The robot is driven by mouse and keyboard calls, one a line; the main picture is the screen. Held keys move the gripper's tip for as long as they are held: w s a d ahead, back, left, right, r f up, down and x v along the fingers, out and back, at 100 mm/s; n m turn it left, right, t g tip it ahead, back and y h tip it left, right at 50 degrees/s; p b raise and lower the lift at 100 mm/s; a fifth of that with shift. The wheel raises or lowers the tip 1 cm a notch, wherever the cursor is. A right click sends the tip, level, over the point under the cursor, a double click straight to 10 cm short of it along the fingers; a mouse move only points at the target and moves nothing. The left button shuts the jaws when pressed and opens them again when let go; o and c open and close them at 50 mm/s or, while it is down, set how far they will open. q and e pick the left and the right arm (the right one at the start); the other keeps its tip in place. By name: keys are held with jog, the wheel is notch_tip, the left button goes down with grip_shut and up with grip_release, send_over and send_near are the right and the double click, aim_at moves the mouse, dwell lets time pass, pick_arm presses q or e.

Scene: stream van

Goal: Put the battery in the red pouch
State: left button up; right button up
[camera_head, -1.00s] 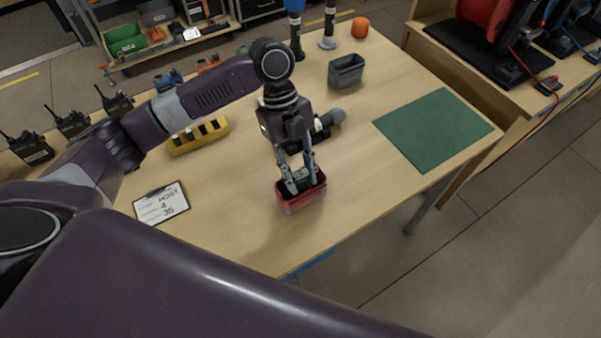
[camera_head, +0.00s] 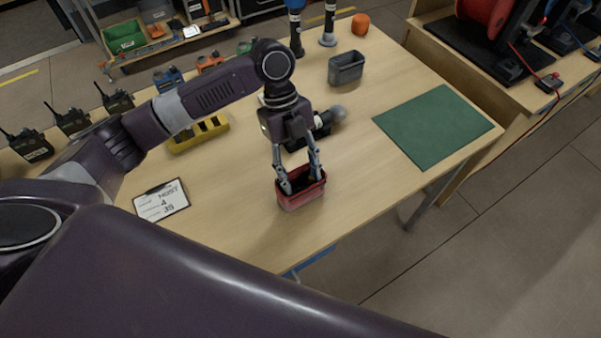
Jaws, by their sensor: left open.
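The red pouch (camera_head: 302,199) stands upright on the wooden table near its front edge, its open top facing up. My left gripper (camera_head: 301,184) is directly over the pouch, with its open fingertips at or just inside the pouch's rim. Something dark shows inside the pouch between the fingertips; it may be the battery, but I cannot make it out clearly. A yellow battery holder (camera_head: 200,134) with dark slots stands behind my left forearm. My right gripper is not in view.
A grey pouch (camera_head: 346,68) stands at the back, and a green mat (camera_head: 433,126) lies at the right. A microphone (camera_head: 333,117) lies behind my gripper. A host card (camera_head: 162,200) lies at the left. Walkie-talkies (camera_head: 72,120) stand along the left edge.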

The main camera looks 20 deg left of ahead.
pick_arm(q)
jog(key=b+v, duration=0.1)
jog(key=v, duration=1.2)
jog(key=shift+b, duration=0.3)
jog(key=shift+s+d, duration=0.1)
jog(key=shift+s, duration=0.05)
